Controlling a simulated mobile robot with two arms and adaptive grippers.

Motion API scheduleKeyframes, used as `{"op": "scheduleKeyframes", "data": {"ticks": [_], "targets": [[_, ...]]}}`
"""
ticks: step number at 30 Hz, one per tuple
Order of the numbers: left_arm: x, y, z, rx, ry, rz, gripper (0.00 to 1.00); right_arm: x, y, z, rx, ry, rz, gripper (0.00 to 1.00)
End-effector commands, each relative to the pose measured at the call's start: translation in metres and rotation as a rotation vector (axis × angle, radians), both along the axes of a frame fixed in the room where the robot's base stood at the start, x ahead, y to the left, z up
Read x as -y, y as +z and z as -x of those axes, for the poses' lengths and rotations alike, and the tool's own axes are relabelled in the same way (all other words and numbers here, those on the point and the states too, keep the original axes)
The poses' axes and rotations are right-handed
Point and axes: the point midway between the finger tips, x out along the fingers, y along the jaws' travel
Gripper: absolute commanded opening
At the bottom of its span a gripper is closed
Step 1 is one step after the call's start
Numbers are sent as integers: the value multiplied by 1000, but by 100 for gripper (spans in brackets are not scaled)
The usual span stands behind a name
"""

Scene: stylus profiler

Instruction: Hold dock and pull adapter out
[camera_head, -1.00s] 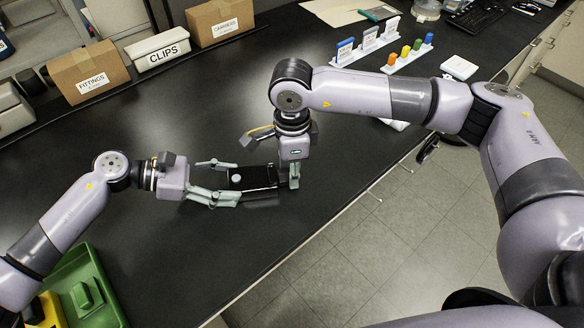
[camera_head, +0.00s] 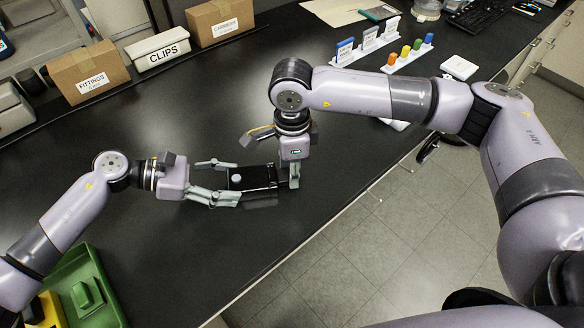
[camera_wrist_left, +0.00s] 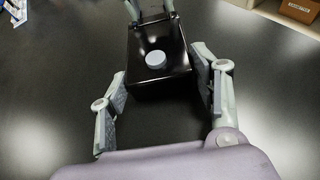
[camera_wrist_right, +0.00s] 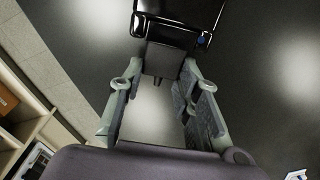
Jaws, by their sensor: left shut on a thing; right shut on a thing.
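The dock is a black glossy box with a round grey knob on top; it lies on the dark bench in the head view (camera_head: 251,174) and shows in the left wrist view (camera_wrist_left: 150,78). My left gripper (camera_head: 226,180) has its fingers on both sides of the dock and is shut on it. The adapter, a small dark block (camera_wrist_right: 163,60), sits at the dock's end in the right wrist view. My right gripper (camera_head: 293,181) points down and is shut on the adapter. The right gripper mostly hides the adapter in the head view. I cannot tell whether adapter and dock still touch.
A fittings box (camera_head: 88,72), a clips box (camera_head: 157,50) and another cardboard box (camera_head: 220,20) stand at the back. A green tray (camera_head: 101,270) is at lower left. A rack of coloured pieces (camera_head: 409,55) is at the upper right. The bench's front edge runs close to the grippers.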

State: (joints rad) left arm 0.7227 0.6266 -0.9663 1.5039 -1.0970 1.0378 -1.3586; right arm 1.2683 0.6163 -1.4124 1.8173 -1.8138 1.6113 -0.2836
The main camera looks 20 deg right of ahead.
Motion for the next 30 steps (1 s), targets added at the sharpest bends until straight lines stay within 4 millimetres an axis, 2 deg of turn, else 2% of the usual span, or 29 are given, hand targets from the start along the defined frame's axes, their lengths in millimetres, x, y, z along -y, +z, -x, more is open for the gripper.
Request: {"op": "scheduleKeyframes", "data": {"ticks": [14, 30], "targets": [[0, 0, 0, 0, -1, -1, 0, 1, 0, 0, 1, 1, 0, 0], [-1, -1, 0, 0, 0, -1, 0, 11, 0, 1, 0, 0, 1, 0]]}}
